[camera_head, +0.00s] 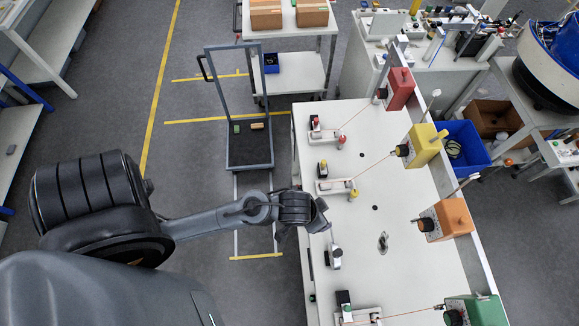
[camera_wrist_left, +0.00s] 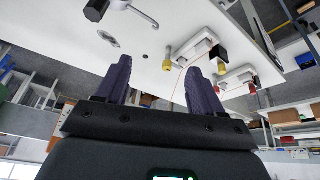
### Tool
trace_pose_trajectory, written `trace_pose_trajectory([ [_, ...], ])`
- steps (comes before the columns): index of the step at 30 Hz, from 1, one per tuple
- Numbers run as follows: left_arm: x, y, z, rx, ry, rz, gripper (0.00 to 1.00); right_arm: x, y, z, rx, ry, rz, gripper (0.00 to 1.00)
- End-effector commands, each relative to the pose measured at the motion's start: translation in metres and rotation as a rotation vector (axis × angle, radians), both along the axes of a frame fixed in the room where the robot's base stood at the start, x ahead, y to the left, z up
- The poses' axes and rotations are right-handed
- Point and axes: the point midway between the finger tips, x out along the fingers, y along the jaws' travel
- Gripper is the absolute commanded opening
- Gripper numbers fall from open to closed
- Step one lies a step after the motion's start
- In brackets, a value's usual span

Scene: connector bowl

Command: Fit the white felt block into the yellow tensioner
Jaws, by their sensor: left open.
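The yellow tensioner (camera_head: 425,146) is a yellow box with a black dial on the right side of the white table, and a thread runs from it to a white fixture (camera_head: 334,187) with a yellow-tipped post. This fixture also shows in the left wrist view (camera_wrist_left: 194,52), its yellow post (camera_wrist_left: 167,62) beyond my fingers. I cannot pick out the white felt block for sure against the white parts. My left gripper (camera_head: 318,216) is at the table's left edge, below the yellow-row fixture in the head view. Its dark fingers (camera_wrist_left: 155,76) are apart with nothing between them. My right gripper does not show.
Red (camera_head: 400,89), orange (camera_head: 448,219) and green (camera_head: 474,311) tensioners line the table's right side. A metal hook fitting (camera_head: 383,242) stands on the tabletop. A small grey-black fixture (camera_head: 334,256) sits close below my gripper. The middle of the table (camera_head: 365,215) is mostly clear.

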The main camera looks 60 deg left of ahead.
Motion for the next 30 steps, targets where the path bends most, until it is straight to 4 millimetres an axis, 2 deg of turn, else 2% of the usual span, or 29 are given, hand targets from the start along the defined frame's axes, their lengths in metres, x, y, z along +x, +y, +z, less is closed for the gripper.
trace_pose_trajectory([
  [1, -0.016, 0.006, 0.007, 0.013, 0.018, -0.018, 0.68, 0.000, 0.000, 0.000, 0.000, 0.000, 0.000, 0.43],
  [3, -0.033, 0.016, 0.015, 0.034, 0.042, -0.052, 0.68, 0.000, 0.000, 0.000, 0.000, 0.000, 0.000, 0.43],
  [6, -0.052, 0.027, 0.024, 0.056, 0.071, -0.092, 0.68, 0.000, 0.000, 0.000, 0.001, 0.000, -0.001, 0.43],
  [10, -0.067, 0.035, 0.031, 0.069, 0.093, -0.124, 0.68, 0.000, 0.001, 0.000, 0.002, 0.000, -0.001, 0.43],
  [21, -0.071, 0.037, 0.034, 0.075, 0.100, -0.141, 0.68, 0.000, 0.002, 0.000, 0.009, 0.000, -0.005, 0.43],
  [26, -0.071, 0.037, 0.044, 0.075, 0.100, -0.141, 0.68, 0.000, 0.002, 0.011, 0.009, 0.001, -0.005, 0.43],
  [30, -0.071, 0.037, 0.041, 0.075, 0.100, -0.141, 0.68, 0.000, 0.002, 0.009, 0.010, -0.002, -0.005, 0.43],
])
